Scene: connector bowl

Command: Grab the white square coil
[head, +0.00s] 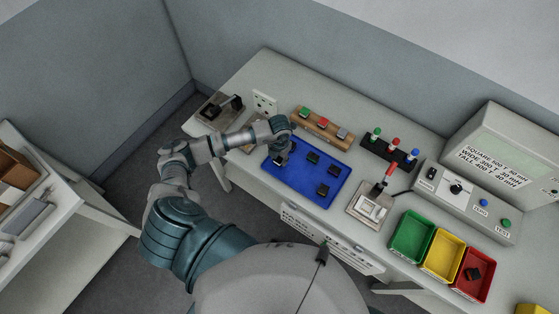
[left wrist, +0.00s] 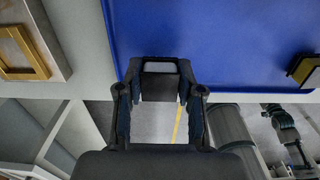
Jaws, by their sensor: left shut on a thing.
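My left gripper (head: 283,155) is at the upper left edge of the blue mat (head: 325,192) in the head view. In the left wrist view the gripper (left wrist: 160,88) is shut on a small dark coil with a pale grey-white face (left wrist: 158,67), at the mat's edge. The fingers hide part of this coil, so its full outline is unclear. Several dark square coils, such as one coil (head: 312,157), lie on the mat to the right. A coil with a gold-coloured edge (left wrist: 304,69) shows at the right in the wrist view. My right gripper is not in view.
A wooden rack (head: 323,127) with coloured pieces stands behind the mat. A fixture with a white square part (head: 373,208) and a red-handled lever is right of it. Green (head: 411,236), yellow (head: 443,256) and red (head: 474,287) bins stand farther right; the red one holds a dark piece.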

